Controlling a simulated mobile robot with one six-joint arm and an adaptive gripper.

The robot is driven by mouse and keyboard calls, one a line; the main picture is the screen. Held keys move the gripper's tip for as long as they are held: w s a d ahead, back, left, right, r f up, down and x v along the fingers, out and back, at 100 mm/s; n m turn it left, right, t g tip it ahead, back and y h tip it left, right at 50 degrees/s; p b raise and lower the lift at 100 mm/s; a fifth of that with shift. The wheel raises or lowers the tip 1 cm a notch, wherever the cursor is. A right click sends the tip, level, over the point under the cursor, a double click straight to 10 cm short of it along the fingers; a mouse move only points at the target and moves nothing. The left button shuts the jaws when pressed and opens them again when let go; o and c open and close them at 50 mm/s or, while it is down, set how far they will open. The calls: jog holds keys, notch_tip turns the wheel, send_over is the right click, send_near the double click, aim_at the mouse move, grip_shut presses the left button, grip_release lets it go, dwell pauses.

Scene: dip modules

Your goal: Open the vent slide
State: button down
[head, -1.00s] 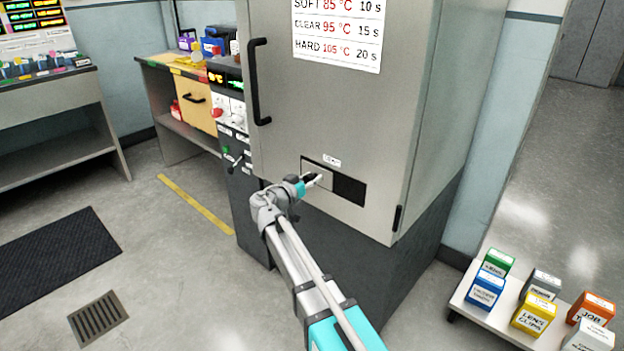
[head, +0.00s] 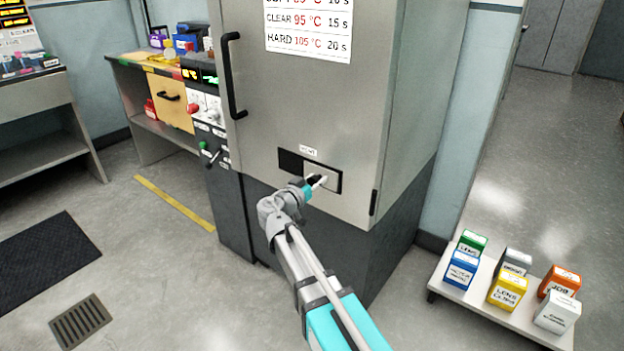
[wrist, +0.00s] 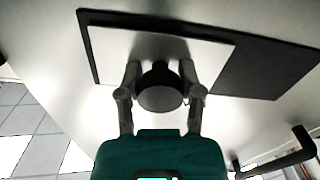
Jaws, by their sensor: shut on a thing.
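The vent slide (head: 313,169) is a light metal plate in a dark slot low on the grey cabinet door. In the head view it sits toward the right of the slot, with the dark opening (head: 290,161) bare at its left. My gripper (head: 319,182) is at the slide's front. In the wrist view the slide (wrist: 120,50) fills the left of the slot and the dark part (wrist: 265,68) lies at right. My gripper (wrist: 160,85) is shut on the slide's dark round knob (wrist: 160,97), one finger on each side. My gripper hides the knob in the head view.
The cabinet door (head: 300,110) has a long black handle (head: 231,75) at its left edge. A low white shelf (head: 470,305) with several coloured boxes stands at right. A floor grate (head: 80,321) and dark mat (head: 45,262) lie at left.

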jog(key=shift+s+d, duration=0.15)
jog(key=shift+d, duration=0.05)
jog(key=shift+c, duration=1.3)
grip_release()
jog(key=shift+a, duration=0.1)
jog(key=v, duration=1.2)
